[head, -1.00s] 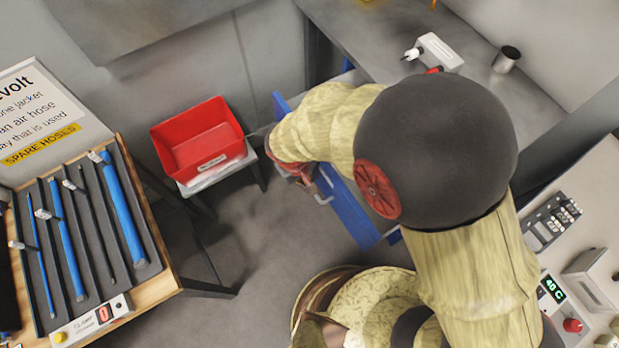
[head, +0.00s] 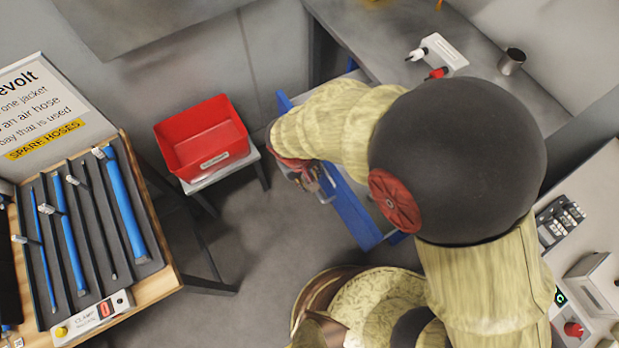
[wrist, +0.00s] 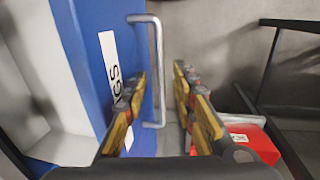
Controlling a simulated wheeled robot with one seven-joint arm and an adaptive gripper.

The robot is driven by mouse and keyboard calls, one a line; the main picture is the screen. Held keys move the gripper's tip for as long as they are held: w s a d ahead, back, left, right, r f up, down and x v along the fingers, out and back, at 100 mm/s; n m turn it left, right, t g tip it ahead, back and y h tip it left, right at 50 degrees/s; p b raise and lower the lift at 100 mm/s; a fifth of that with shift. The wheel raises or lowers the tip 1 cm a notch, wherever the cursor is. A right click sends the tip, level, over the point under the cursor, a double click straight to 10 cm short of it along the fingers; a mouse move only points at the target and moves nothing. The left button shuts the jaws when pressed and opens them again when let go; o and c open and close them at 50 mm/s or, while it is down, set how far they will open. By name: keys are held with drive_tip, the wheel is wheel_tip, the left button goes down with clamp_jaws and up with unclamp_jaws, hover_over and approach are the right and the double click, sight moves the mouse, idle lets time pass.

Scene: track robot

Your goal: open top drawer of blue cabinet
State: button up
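The blue drawer front (head: 355,217) of the cabinet stands below the grey bench, partly hidden by my arm. In the wrist view the blue front (wrist: 90,45) carries a white label ending in "GS" and a grey bar handle (wrist: 158,50). A pale grey surface shows behind the front, which looks like the inside of a pulled-out drawer. My gripper (head: 318,181) is at the handle. In the wrist view my gripper (wrist: 161,72) is open, with the handle bar between its two fingers, nearer the left one. Contact with the bar cannot be told.
A red bin (head: 203,140) stands on a small stool left of the drawer. A wooden table with blue hoses (head: 125,205) is further left. The grey bench (head: 390,35) holds a metal cup (head: 511,62) and a white block (head: 443,54). Floor between is clear.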

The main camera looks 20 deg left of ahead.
wheel_tip(320, 180, up, 10)
drive_tip(key=s+a, duration=0.1)
drive_tip(key=shift+s, duration=0.25)
idle(0.5)
drive_tip(key=d+r+m+t, duration=0.1)
drive_tip(key=d+r+m, duration=0.2)
drive_tip(key=d+r, duration=0.4)
drive_tip(key=s+d+r+m+t+y, duration=0.1)
drive_tip(key=d+r+m, duration=0.3)
drive_tip(key=d, duration=1.2)
drive_tip(key=d+r+m+t, duration=0.1)
drive_tip(key=d+r+m, duration=0.2)
drive_tip(key=d+r, duration=0.7)
drive_tip(key=shift+s+d+t, duration=0.4)
drive_tip(key=shift+d, duration=0.25)
